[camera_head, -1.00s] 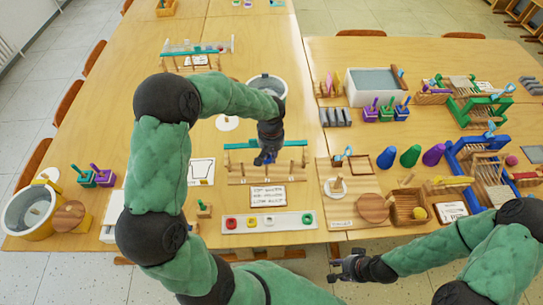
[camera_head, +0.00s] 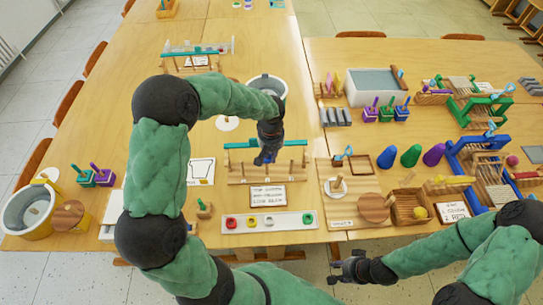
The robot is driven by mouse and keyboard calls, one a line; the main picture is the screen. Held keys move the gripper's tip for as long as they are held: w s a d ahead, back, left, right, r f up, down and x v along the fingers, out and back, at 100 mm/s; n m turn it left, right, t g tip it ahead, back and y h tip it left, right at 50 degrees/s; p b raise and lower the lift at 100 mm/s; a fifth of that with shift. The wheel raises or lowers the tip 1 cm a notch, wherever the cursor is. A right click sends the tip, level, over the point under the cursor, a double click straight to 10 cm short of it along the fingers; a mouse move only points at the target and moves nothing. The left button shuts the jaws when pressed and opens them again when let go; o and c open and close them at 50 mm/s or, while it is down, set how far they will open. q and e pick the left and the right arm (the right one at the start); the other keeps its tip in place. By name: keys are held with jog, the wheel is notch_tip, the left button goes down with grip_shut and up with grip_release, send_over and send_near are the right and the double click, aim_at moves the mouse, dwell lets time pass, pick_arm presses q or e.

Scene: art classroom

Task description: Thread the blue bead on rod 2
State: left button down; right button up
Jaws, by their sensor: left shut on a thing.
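My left gripper (camera_head: 264,160) is over the rods near the rack's middle, pointing down, and is shut on a small blue thing, seemingly the blue bead, mostly hidden by the fingers. I cannot tell whether the bead is around a rod or above it. A white bead tray (camera_head: 290,221) holds red, yellow and green beads, with a bare place between them. My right gripper (camera_head: 338,267) is off the table's front edge; its finger gap is unclear.
A board with a wooden disc (camera_head: 373,208) and blue, green and purple cones (camera_head: 411,156) are to the right. A round white pot (camera_head: 268,84) stands behind.

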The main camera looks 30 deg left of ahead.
pick_arm(q)
jog(key=shift+s+d+f, duration=0.15)
jog(key=shift+s+f, duration=0.15)
jog(key=shift+f, duration=0.3)
jog(key=shift+s+d+f, duration=0.1)
jog(key=shift+s+f, duration=0.2)
jog(key=shift+f, duration=0.25)
jog(key=shift+w+a+r+g+p, duration=0.15)
jog(key=shift+w+r+p, duration=0.1)
jog(key=shift+r+p, duration=0.4)
jog(key=shift+w+a+r+g+p, duration=0.1)
jog(key=shift+w+r+g+p, duration=0.1)
jog(key=shift+r+p, duration=0.4)
jog(key=shift+w+r+p, duration=0.15)
jog(key=shift+r+p, duration=0.45)
jog(key=shift+r, duration=0.65)
jog(key=shift+f+b, duration=0.45)
jog(key=shift+f, duration=0.1)
jog(key=shift+f, duration=0.1)
jog(key=shift+f+b, duration=0.3)
jog(key=shift+b, duration=0.15)
jog(key=shift+f+b, duration=0.4)
jog(key=shift+f, duration=0.1)
